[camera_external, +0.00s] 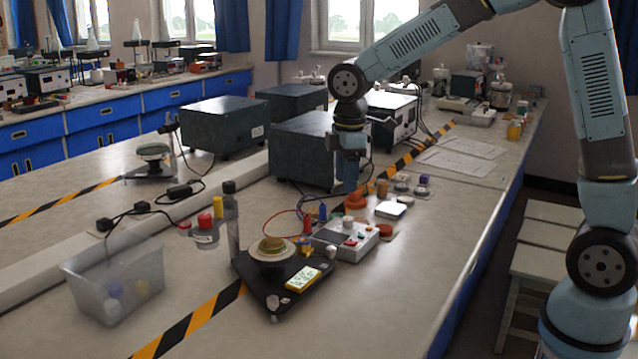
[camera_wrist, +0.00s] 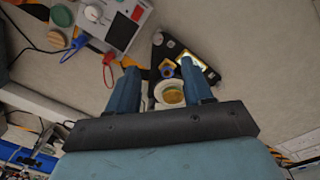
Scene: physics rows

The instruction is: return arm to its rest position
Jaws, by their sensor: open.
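My arm comes in from the right in the external view and bends down over the lab bench. My gripper (camera_external: 348,188) points down above the bench, beside the large dark box and behind the white control unit. In the wrist view my gripper (camera_wrist: 162,82) shows two blue fingers spread apart with nothing held between them. Beyond the fingertips the round dish with a yellowish top (camera_wrist: 173,95) shows on its black stand, apart from the fingers. The same dish (camera_external: 272,246) stands on the stand in the external view.
The white control unit (camera_external: 345,238) sits before my gripper, with orange discs (camera_external: 356,200) close by. Dark boxes (camera_external: 305,150) stand to the left. A clear bin (camera_external: 115,280) is at the front left. Bare bench (camera_external: 420,270) lies at right; stools (camera_external: 545,260) stand beyond its edge.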

